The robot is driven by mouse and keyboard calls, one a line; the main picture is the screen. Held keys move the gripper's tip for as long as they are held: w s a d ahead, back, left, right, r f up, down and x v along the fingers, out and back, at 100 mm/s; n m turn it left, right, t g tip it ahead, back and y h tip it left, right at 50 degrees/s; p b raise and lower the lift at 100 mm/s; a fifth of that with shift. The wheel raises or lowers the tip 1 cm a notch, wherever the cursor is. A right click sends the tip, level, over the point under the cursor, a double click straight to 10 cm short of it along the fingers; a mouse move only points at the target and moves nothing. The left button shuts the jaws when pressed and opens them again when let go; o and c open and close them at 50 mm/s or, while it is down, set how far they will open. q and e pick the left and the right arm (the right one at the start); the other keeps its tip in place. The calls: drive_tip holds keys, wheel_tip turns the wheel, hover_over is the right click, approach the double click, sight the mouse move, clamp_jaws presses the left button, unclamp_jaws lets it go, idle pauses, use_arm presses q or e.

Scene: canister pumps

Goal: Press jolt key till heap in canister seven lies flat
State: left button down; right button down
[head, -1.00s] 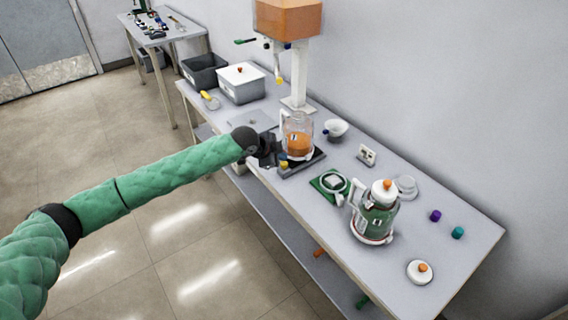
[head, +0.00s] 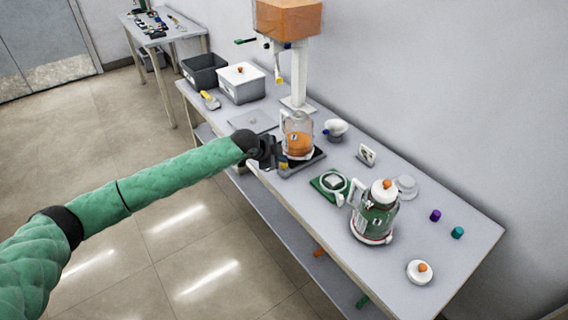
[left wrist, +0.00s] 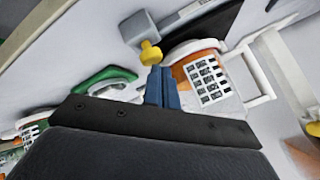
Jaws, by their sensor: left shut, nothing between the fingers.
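A clear canister (head: 299,142) with orange contents and a white handle stands upright on a dark base (head: 312,161). Its number and the shape of the heap's top are too small to tell. In the left wrist view the canister (left wrist: 228,98) shows a white label with dark marks. A yellow knob-like key (left wrist: 150,53) sits by a grey block at the base. My left gripper (head: 279,158) is at the base's near left edge. Its blue fingertips (left wrist: 160,72) are shut and empty, close beside the yellow key; I cannot tell if they touch it. My right gripper is out of view.
An orange hopper (head: 290,18) on a white post stands behind. A green canister (head: 374,215) with a white lid, a green pad (head: 322,187) and a white bowl (head: 336,127) are nearby. A white box (head: 242,86) and dark bin (head: 204,72) stand at the far end.

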sight(296, 130)
use_arm(q)
drive_tip(key=shift+f, duration=0.6)
idle(0.5)
drive_tip(key=shift+r, duration=0.1)
drive_tip(key=shift+r+p, duration=0.7)
drive_tip(key=shift+r, duration=0.4)
drive_tip(key=shift+r, duration=0.1)
drive_tip(key=shift+r+p, duration=1.85)
drive_tip(key=shift+r, duration=0.55)
